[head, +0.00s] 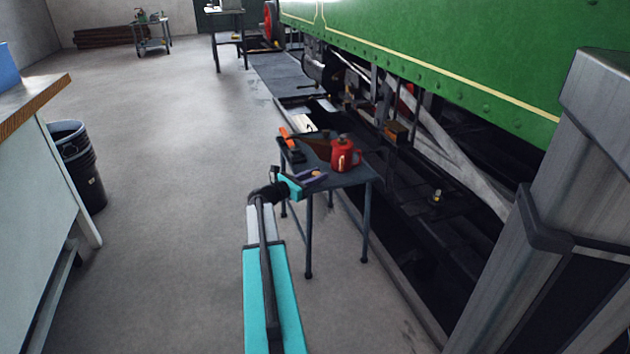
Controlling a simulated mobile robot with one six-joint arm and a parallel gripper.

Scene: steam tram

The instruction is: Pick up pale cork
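A small tan spot (316,174), possibly the pale cork, shows at my gripper (314,178) over the near left part of a small dark table (352,177). It is too small to identify for sure. My gripper has a teal body and grey-purple fingers, and it reaches in low from the left side of the table. I cannot tell whether the fingers are open or shut, or whether they touch the tan spot.
A red can (345,154) stands on the table behind my gripper. An orange-and-black tool (287,139) lies at its far left. The green tram (450,45) borders the right. A black bin (80,165) and workbench (40,92) stand left. The floor between is clear.

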